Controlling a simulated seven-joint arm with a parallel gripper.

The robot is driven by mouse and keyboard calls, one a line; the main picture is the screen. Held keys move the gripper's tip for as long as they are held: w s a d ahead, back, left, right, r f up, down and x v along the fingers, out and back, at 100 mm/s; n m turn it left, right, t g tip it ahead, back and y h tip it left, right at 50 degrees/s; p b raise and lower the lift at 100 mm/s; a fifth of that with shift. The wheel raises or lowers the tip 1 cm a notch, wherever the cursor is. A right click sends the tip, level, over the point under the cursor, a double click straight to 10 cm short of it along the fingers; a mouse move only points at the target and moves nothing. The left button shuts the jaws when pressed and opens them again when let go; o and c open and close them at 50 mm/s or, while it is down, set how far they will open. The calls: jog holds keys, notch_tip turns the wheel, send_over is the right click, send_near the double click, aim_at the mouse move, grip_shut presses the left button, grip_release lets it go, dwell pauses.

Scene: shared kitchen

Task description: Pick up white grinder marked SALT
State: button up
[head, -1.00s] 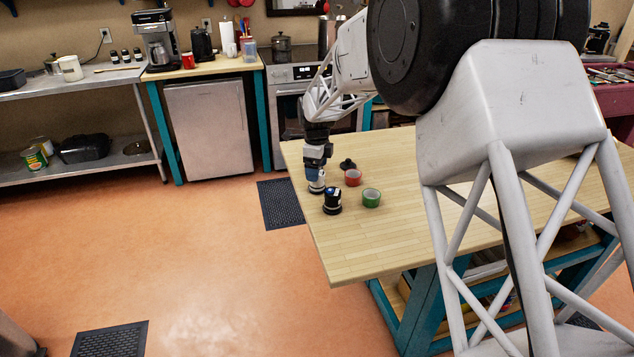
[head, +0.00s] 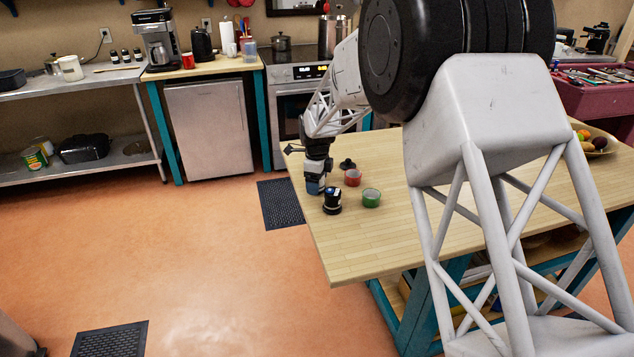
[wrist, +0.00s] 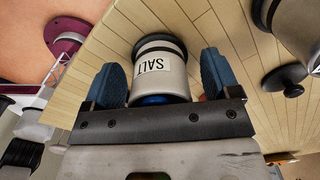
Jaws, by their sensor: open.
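The white grinder marked SALT (wrist: 160,68) shows in the wrist view, with dark bands at its far end and a blue part at its near end. It stands between the two blue fingers of my gripper (wrist: 162,80), one finger on each side. The fingers are apart, and narrow gaps show beside the grinder. In the head view my gripper (head: 315,188) points down at the left edge of the wooden table (head: 400,245) and hides the grinder.
A dark jar (head: 332,201) stands just right of my gripper. A red cup (head: 352,178), a green cup (head: 371,197) and a small black object (head: 347,164) are close by. The table front is clear. A fruit bowl (head: 598,147) sits at the far right.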

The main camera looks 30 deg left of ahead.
jog(key=c, duration=1.3)
jog(key=shift+r, duration=0.15)
jog(key=shift+r, duration=4.9)
